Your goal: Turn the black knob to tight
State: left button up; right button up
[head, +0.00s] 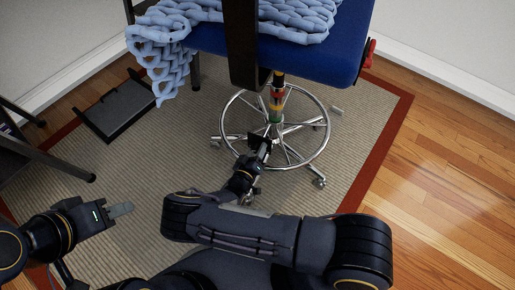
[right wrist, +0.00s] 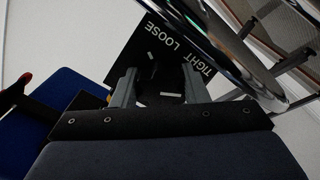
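In the right wrist view, a black plate (right wrist: 127,62) carries the white words TIGHT and LOOSE. The black knob (right wrist: 158,78) lies in front of it, dark on dark, with light marks near it. My right gripper (right wrist: 159,70) has its two grey fingers well apart, one on each side of the knob; contact is not clear. In the head view, my right gripper (head: 262,143) reaches to the chair's chrome base below the seat, and the knob cannot be made out there. My left gripper (head: 122,210) is away at the left above the rug; its finger opening is unclear.
The chair has a blue seat (head: 300,42) with a light blue knitted blanket (head: 165,45), and a chrome foot ring (head: 326,122) around its base. A black tray-like object (head: 118,108) lies on the rug (head: 185,150). Wooden floor (head: 450,150) is clear at right.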

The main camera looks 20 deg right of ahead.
jog(key=o, duration=0.4)
jog(key=shift+o, duration=0.2)
jog(key=p+v, duration=0.1)
jog(key=v, duration=0.6)
jog(key=shift+s+a, duration=0.25)
jog(key=shift+s, duration=0.1)
